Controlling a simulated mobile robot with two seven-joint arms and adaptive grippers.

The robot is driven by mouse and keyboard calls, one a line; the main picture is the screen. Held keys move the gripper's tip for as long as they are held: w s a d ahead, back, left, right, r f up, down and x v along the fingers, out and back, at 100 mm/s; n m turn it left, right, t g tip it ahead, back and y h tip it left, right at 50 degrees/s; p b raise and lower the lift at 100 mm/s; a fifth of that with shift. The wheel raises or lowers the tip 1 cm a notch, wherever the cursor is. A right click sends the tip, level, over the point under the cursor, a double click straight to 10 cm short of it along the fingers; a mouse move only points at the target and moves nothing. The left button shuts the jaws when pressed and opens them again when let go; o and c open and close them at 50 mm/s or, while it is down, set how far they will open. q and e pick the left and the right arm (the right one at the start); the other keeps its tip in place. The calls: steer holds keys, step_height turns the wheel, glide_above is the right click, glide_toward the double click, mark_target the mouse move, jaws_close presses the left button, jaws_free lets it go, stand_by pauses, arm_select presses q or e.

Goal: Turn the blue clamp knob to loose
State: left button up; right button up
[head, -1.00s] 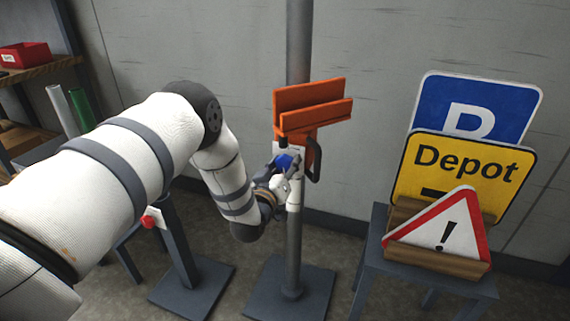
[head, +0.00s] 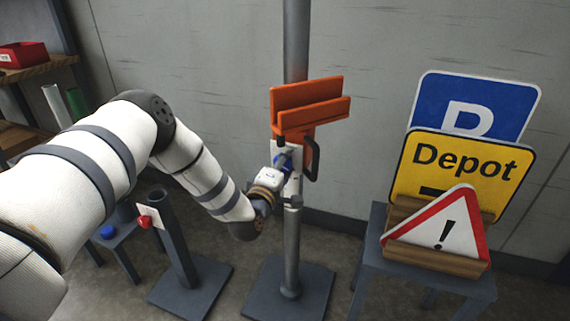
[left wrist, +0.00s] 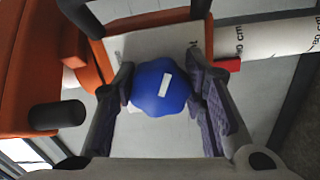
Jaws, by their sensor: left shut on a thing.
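The blue clamp knob (left wrist: 158,103) is a lobed knob with a white mark, in front of a pale plate (left wrist: 120,45) in the left wrist view. My left gripper (left wrist: 161,90) is shut on it, with one finger pad on each side. In the head view my left gripper (head: 283,168) reaches the clamp on the grey pole, just below the orange bracket (head: 308,109). There the knob is mostly hidden behind the gripper. My right gripper is in neither view.
A black handle (head: 312,160) hangs just right of the clamp. A short post with a red button (head: 145,222) stands left of the pole. A stand on the right holds a yellow Depot sign (head: 465,170), a blue sign (head: 475,100) and a warning triangle (head: 440,235).

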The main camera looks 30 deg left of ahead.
arm_select(q)
steer(key=n, duration=0.3)
steer(key=shift+n+b, duration=0.4)
steer(key=n, duration=0.2)
steer(key=shift+n+b, duration=0.3)
steer(key=shift+b, duration=0.1)
steer(key=n+b, duration=0.2)
steer(key=n, duration=0.3)
steer(key=shift+n+b, duration=0.3)
steer(key=shift+b, duration=0.05)
steer(key=n+b, duration=0.4)
steer(key=n, duration=0.1)
steer(key=shift+a, duration=0.15)
steer(key=n+b, duration=0.3)
steer(key=shift+r+b, duration=0.1)
steer(key=shift+b, duration=0.2)
steer(key=shift+a+r+n+b, duration=0.1)
steer(key=shift+r+n+b, duration=0.1)
steer(key=shift+n+b, duration=1.1)
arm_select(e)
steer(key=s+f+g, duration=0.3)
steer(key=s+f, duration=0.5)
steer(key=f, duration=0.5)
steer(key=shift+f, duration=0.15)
arm_select(q)
steer(key=shift+r+n, duration=0.1)
steer(key=shift+n, duration=0.2)
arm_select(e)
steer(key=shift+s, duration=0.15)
